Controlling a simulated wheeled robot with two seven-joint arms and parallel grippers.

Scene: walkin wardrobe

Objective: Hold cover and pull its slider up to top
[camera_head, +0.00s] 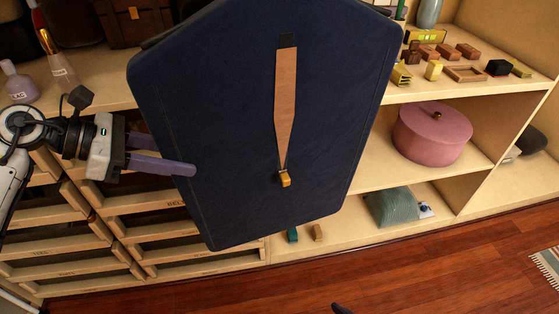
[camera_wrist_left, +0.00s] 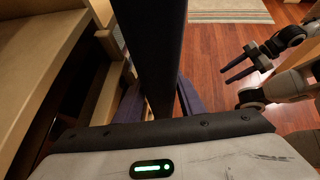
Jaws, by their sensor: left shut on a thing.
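The dark navy cover (camera_head: 230,110) hangs large and slightly tilted in the middle of the head view. A brown strip runs down its front, wide above and tapering to a gold slider (camera_head: 285,179) at its lower end. My left gripper (camera_head: 183,166) is shut on the cover's left edge, with one purple finger across the front and the other partly hidden. In the left wrist view the cover (camera_wrist_left: 155,50) is edge-on between the fingers. My right gripper (camera_wrist_left: 238,68) shows there with its fingers apart and empty, away from the cover.
Wooden shelves stand behind the cover, with a pink round box (camera_head: 432,134), a green cushion-like item (camera_head: 393,207) and several small boxes. Drawers (camera_head: 80,235) are at lower left, bottles (camera_head: 20,82) at upper left.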

